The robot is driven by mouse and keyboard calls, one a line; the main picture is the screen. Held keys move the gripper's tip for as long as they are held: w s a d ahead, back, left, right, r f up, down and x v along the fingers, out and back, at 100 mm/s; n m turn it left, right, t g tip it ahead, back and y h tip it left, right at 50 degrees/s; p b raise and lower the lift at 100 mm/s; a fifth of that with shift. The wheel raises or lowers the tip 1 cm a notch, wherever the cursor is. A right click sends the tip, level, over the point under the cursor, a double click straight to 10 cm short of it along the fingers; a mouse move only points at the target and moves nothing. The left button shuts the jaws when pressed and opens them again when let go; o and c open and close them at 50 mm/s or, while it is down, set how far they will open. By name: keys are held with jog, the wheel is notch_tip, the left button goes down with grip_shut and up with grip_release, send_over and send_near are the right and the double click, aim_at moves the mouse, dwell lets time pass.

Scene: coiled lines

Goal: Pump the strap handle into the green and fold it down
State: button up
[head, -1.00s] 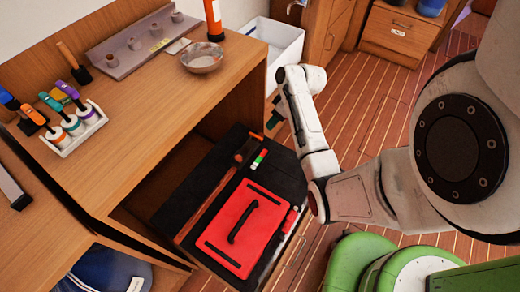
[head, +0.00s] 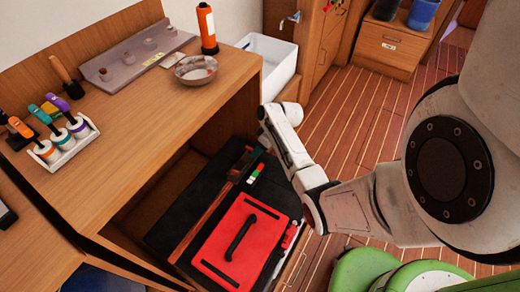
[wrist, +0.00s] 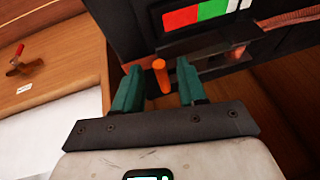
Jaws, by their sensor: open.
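An orange cylindrical grip (wrist: 161,76), which looks like the end of the strap handle, stands between the two teal fingers of my gripper (wrist: 157,80) in the wrist view. The fingers are apart, with a gap beside the grip. How deep it sits between them is unclear. A red, green and white gauge strip (wrist: 208,14) is on the black unit beyond; in the head view the strip (head: 256,172) lies behind the red panel. No pointer can be read on it. In the head view my wrist mostly hides the fingers and the grip.
The black unit (head: 205,210) carries a red panel (head: 225,262) with a black handle. The wooden worktop (head: 120,140) overhangs its left side. A white bin (head: 268,62) stands behind my wrist.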

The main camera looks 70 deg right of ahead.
jog(key=shift+c, duration=0.3)
grip_shut()
dwell(0.4)
